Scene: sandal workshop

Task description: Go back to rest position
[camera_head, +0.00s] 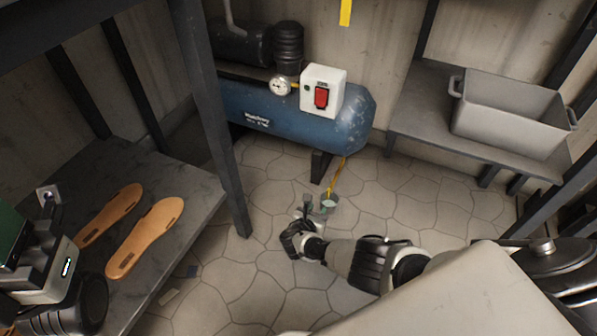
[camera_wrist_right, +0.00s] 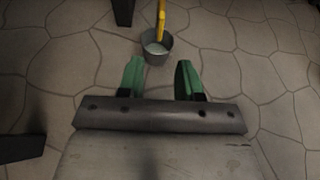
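My right gripper (camera_head: 317,205) is held out over the stone floor, in front of the blue compressor. In the right wrist view its two green fingers (camera_wrist_right: 160,78) are apart with nothing between them. A small grey bucket (camera_wrist_right: 158,50) with a yellow handle in it stands on the floor beyond the fingertips. The bucket also shows beside the gripper in the head view (camera_head: 328,204). Part of my left arm's end (camera_head: 45,275) shows at the lower left, close to the camera; its fingertips are not clearly visible.
Two tan insoles (camera_head: 146,238) lie on a dark table (camera_head: 180,190) at left, beside my left arm. A blue compressor (camera_head: 290,122) stands against the back wall. A grey bin (camera_head: 510,115) sits on a low shelf (camera_head: 420,110) at right. Dark posts frame the table. Floor between is mostly clear.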

